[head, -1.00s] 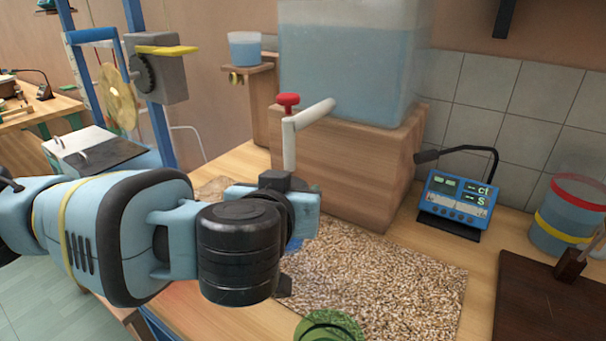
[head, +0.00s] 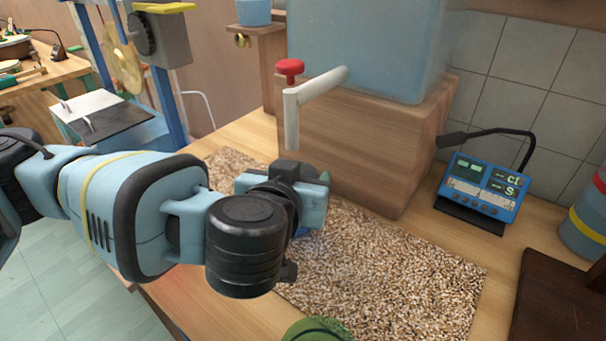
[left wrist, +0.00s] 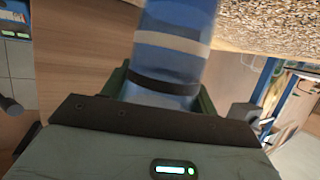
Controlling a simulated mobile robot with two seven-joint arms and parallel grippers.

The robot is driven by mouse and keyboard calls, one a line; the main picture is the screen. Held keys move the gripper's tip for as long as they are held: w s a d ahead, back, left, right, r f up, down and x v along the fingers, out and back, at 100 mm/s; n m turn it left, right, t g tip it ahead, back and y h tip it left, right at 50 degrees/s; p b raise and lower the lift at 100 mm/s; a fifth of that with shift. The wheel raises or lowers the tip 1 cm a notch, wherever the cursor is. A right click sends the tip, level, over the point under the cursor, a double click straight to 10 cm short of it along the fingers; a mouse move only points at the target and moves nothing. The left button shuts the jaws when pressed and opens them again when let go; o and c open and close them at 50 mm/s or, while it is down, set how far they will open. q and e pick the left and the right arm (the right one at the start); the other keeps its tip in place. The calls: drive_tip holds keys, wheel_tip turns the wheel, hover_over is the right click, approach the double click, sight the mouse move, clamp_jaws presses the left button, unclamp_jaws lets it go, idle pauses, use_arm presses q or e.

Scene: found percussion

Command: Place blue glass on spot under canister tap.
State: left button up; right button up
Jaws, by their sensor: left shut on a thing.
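The canister (head: 370,45) holds pale blue liquid and stands on a wooden block. Its tap (head: 318,88) has a red knob and a white spout pointing down. My left gripper (head: 312,200) is just below the spout, over the speckled mat (head: 400,265). It is shut on the blue glass (left wrist: 175,45), which has a white band and a dark band in the left wrist view. In the head view only a sliver of blue (head: 302,231) shows beneath the gripper. I cannot tell whether the glass touches the mat. No separate spot shows under the tap. My right gripper is out of view.
The wooden block (head: 360,150) stands right behind the gripper. A blue meter (head: 480,190) with a bent arm is to the right. A green rounded object (head: 318,330) is at the bottom edge. A dark brown board (head: 560,295) lies at the right.

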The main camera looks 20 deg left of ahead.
use_arm(q)
drive_tip(key=shift+s+r, duration=0.1)
drive_tip(key=shift+r, duration=0.05)
drive_tip(key=shift+s+a, duration=0.1)
drive_tip(key=o, duration=1.1)
drive_tip(key=shift+f, duration=0.2)
drive_tip(key=shift+o, duration=0.6)
drive_tip(key=shift+r, duration=0.2)
